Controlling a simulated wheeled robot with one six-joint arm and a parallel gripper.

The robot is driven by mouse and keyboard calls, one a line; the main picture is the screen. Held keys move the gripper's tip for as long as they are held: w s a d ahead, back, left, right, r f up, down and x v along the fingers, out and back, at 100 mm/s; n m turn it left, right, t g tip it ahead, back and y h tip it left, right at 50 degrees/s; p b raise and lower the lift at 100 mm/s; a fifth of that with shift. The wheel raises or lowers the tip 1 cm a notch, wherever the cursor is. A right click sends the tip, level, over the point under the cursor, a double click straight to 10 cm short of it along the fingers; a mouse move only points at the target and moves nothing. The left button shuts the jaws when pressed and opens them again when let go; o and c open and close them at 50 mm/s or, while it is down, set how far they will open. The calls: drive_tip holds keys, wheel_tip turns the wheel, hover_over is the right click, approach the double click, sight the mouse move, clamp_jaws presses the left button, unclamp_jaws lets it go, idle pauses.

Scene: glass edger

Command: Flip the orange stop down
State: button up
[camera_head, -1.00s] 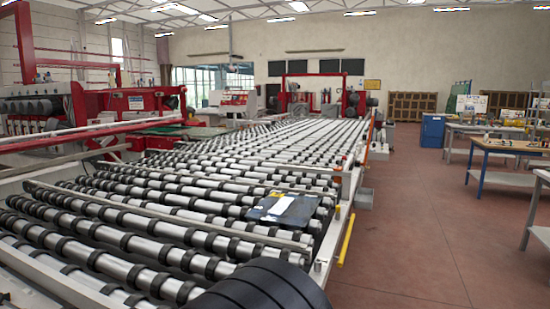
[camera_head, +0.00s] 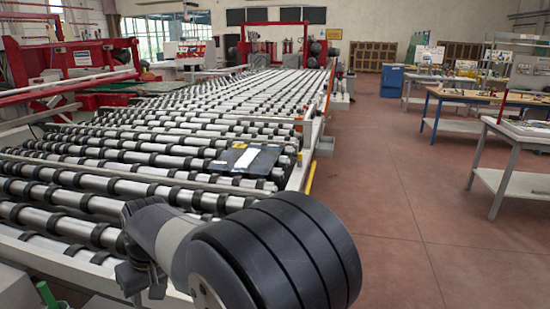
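A thin orange upright piece (camera_head: 327,92), which looks like the orange stop, stands at the right edge of the long roller conveyor (camera_head: 299,178). It is upright, a good way ahead of me, and small in the picture. My own arm, with dark ribbed and grey links, fills the bottom middle of the view and covers the near rollers. My gripper's fingers do not show, so whether they are open or shut is hidden. Nothing of mine touches the orange piece.
A dark panel with a white sheet (camera_head: 247,158) lies on the rollers. A yellow bar (camera_head: 311,178) runs along the conveyor's right side. Work tables (camera_head: 519,131) stand at the right, a blue cabinet (camera_head: 392,80) farther back. The reddish floor (camera_head: 400,190) between is clear.

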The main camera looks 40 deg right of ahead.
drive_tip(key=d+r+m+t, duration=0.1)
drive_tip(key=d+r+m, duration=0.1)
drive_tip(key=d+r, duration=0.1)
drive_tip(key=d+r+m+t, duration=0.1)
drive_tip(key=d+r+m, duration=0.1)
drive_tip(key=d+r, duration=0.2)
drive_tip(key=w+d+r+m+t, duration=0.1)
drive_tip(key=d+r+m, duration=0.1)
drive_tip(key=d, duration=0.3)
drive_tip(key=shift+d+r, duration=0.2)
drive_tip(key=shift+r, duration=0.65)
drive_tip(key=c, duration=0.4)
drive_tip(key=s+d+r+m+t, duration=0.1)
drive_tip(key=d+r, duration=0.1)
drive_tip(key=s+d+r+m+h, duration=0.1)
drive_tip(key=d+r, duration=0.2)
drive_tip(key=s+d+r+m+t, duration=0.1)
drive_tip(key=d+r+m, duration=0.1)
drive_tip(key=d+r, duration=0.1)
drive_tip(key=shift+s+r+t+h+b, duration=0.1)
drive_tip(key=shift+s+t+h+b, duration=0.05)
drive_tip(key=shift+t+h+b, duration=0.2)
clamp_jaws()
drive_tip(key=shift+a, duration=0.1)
